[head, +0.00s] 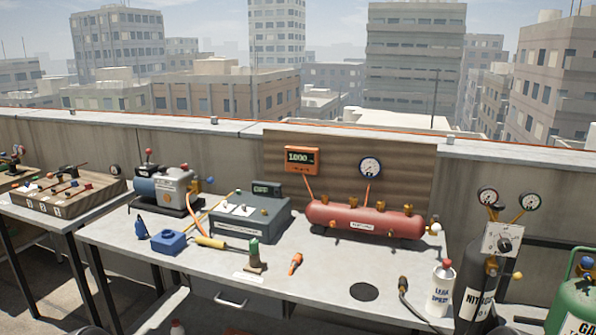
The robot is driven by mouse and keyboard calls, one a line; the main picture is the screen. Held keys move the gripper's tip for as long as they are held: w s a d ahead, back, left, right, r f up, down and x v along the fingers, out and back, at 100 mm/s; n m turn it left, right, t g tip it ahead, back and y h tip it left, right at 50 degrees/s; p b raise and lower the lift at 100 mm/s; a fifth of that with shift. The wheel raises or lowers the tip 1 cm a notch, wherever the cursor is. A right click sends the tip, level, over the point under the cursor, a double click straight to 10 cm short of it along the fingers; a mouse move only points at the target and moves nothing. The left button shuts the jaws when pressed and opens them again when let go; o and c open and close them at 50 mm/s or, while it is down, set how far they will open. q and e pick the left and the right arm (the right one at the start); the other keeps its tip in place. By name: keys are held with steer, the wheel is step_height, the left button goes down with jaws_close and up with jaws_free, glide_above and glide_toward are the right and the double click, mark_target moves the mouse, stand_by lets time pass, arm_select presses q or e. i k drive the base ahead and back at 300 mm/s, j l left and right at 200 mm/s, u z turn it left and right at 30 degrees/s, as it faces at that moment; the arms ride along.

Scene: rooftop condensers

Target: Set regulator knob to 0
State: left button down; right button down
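The regulator stands at the right on top of the dark nitrogen cylinder (480,288). Its black knob (504,244) sits on a pale square dial plate (494,232). The markings on the plate are too small to read, so I cannot tell the knob's setting. Two round gauges rise above the plate, a left gauge (488,197) and a right gauge (530,201). A brass fitting with a pale yellow end sticks out to the right below the plate. Neither of my grippers shows in the head view, and nothing touches the knob.
A grey workbench (330,262) carries a red tank (365,217), a grey box (250,217), a pump (165,187) and small tools. A white leak spray bottle (440,288) stands left of the cylinder. A green cylinder (572,300) stands close on its right.

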mark_target(504, 245)
steer(key=z, duration=0.4)
steer(key=l+z, duration=0.15)
steer(key=z, duration=0.6)
